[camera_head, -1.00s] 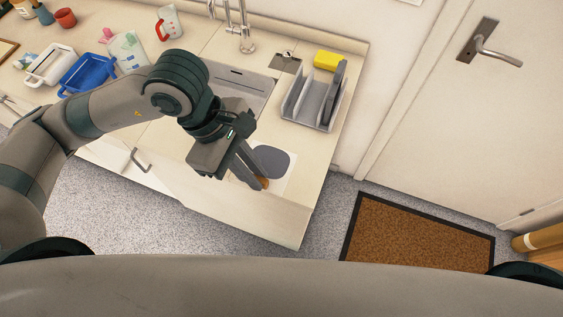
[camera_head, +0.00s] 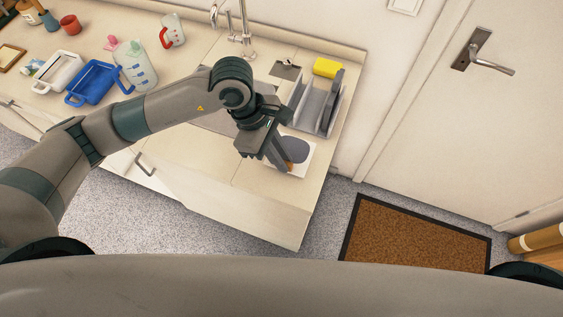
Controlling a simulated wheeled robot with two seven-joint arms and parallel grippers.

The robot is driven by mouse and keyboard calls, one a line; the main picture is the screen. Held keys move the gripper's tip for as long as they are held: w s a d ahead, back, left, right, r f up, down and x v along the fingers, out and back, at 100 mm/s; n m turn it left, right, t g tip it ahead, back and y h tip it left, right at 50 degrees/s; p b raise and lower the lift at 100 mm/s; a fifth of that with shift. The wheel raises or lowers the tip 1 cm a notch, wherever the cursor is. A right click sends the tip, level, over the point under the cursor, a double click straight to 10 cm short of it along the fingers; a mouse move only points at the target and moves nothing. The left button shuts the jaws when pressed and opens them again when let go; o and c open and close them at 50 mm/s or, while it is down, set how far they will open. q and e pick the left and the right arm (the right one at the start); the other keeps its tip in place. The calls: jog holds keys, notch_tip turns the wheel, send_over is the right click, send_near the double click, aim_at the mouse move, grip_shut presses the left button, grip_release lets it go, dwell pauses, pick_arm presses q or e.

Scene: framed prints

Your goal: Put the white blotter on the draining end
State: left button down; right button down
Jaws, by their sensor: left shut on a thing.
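The white blotter (camera_head: 301,168) is a flat white square with a dark grey rounded patch, at the right end of the counter, in front of the grey slotted rack (camera_head: 318,119). My left gripper (camera_head: 286,168) is shut at its near-left side, with a small orange-brown piece at the fingertips. The gripper and wrist hide the blotter's left part. I cannot tell how far it is above the counter. My right gripper is not in view.
The sink is partly hidden by my left arm, below the tap (camera_head: 246,45). A blue tray (camera_head: 97,83), a white tray (camera_head: 60,72) and a clear jug (camera_head: 136,66) stand left. The counter's front right corner is bare.

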pick_arm(q)
jog(key=shift+f+p, duration=0.3)
jog(key=shift+f, duration=0.05)
jog(key=shift+f+p, duration=0.8)
jog(key=shift+f, duration=0.8)
jog(key=shift+f, duration=0.15)
jog(key=shift+f+b, duration=0.1)
jog(key=shift+b, duration=0.25)
jog(key=c, duration=1.8)
grip_release()
jog(key=shift+r+p, duration=0.3)
